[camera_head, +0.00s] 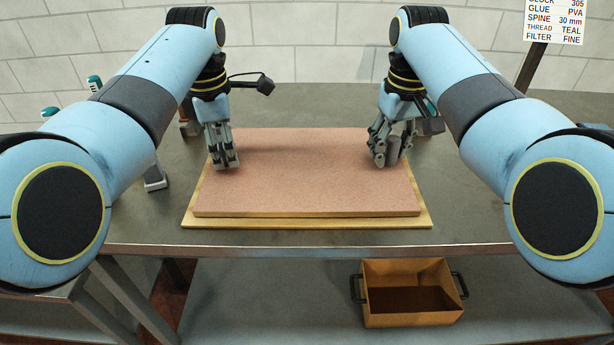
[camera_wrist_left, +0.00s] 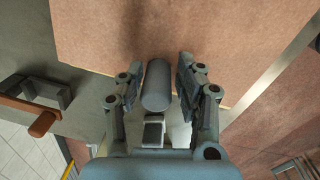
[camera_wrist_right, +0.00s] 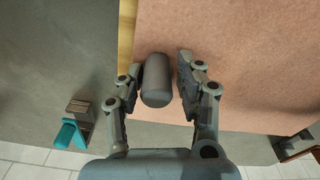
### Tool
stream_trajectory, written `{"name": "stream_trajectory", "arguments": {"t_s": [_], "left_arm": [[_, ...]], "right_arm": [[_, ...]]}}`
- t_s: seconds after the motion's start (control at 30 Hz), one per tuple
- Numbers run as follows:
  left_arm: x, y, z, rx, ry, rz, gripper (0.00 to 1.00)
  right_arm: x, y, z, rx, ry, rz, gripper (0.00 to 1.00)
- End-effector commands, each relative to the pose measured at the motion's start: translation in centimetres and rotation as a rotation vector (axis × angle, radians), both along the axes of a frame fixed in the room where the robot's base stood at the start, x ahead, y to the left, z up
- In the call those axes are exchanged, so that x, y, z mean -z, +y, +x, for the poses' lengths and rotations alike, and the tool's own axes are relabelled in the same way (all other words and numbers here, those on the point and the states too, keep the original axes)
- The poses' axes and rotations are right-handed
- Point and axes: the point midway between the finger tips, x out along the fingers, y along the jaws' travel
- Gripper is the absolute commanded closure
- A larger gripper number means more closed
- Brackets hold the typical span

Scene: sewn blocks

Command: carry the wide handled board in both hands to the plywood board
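The wide handled board (camera_head: 310,175), flat with a pinkish top, lies level over the plywood board (camera_head: 310,222), whose pale edge shows along the front and sides. A grey cylindrical handle (camera_head: 393,150) stands near its right end; another handle (camera_wrist_left: 158,88) shows in the left wrist view. My left gripper (camera_head: 225,162) is at the left end, fingers either side of its handle with gaps. My right gripper (camera_head: 391,158) is at the right end, fingers also apart around its handle (camera_wrist_right: 156,82). Both look open.
The boards rest on a grey metal table (camera_head: 480,215). An orange-brown bin (camera_head: 412,312) with dark handles stands on the lower shelf. A text sign (camera_head: 555,20) stands at the back right. A teal-handled item (camera_wrist_right: 72,132) shows in the right wrist view.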

Motion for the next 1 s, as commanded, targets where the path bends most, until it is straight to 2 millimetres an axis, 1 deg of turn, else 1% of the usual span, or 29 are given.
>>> {"name": "stream_trajectory", "arguments": {"t_s": [0.03, 0.1, 0.33, 0.47, 0.57, 0.8, 0.9, 1.0], "left_arm": [[-0.1, 0.1, 0.0, -0.001, -0.001, 0.001, 0.56], [-0.2, 0.1, 0.0, -0.001, -0.001, 0.002, 0.5], [-0.2, 0.2, 0.0, -0.002, -0.001, 0.004, 0.5], [-1.0, 0.2, 0.1, -0.002, -0.003, 0.005, 0.5], [-2.7, 0.2, 0.0, -0.002, -0.005, 0.003, 0.5], [-8.2, 0.2, -0.4, -0.002, -0.006, 0.004, 0.5], [-10.0, 0.2, -0.6, -0.002, -0.004, 0.004, 0.5], [-11.2, 0.2, -0.6, -0.002, -0.003, 0.004, 0.5]], "right_arm": [[-0.2, -0.1, 0.1, 0.001, -0.001, -0.002, 0.56], [-0.2, -0.1, 0.1, 0.001, -0.002, -0.003, 0.5], [-0.1, -0.2, 0.1, 0.002, -0.001, -0.005, 0.5], [-0.1, -0.3, 0.1, 0.002, -0.002, -0.006, 0.5], [-0.1, -0.3, 0.1, 0.002, -0.002, -0.006, 0.5], [-0.1, -0.3, 0.1, 0.002, -0.002, -0.006, 0.5], [-0.1, -0.3, 0.1, 0.002, -0.002, -0.006, 0.5], [-0.1, -0.3, 0.1, 0.002, -0.002, -0.006, 0.5]]}}
